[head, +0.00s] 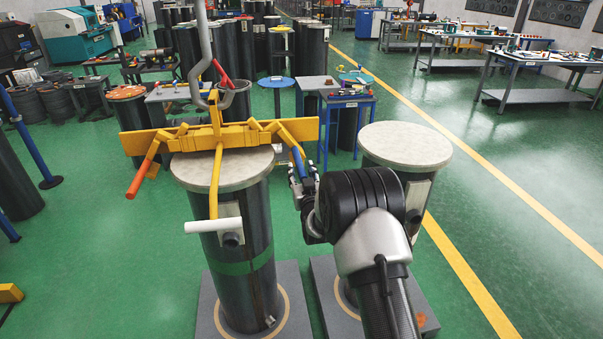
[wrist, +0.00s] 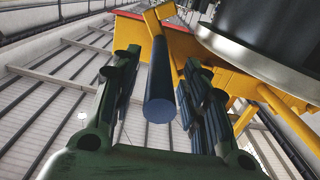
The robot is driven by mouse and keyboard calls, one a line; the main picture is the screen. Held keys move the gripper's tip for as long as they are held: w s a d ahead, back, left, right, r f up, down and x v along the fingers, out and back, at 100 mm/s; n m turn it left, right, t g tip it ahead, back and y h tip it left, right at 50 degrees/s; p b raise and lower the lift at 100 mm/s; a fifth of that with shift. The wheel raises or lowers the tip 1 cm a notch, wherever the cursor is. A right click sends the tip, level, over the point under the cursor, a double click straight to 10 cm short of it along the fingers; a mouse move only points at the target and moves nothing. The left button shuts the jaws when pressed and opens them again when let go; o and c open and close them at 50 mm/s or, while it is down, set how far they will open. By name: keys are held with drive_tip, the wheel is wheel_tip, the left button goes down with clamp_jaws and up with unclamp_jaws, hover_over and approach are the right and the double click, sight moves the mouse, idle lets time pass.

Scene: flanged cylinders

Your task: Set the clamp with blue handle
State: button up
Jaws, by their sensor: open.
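The blue handle (head: 298,161) hangs down and slightly outward from the right side of a yellow clamping frame (head: 237,134) on the left flanged cylinder (head: 238,245). My gripper (head: 303,184) is at the lower end of this handle, in front of my dark wrist. In the wrist view, my gripper (wrist: 160,100) is open, with one finger on each side of the blue handle (wrist: 161,85). The handle's round end faces the camera, and gaps show on both sides. The yellow bracket (wrist: 160,14) shows behind it.
A grey hook (head: 212,98) holds the frame from above. An orange handle (head: 142,172) sticks out at left, and a white crossbar (head: 213,225) in front. A second flanged cylinder (head: 405,145) stands close on the right, behind my arm. Green floor is free farther right.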

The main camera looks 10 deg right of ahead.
drive_tip(key=shift+w, duration=0.3)
drive_tip(key=shift+c, duration=0.2)
clamp_jaws()
idle(0.5)
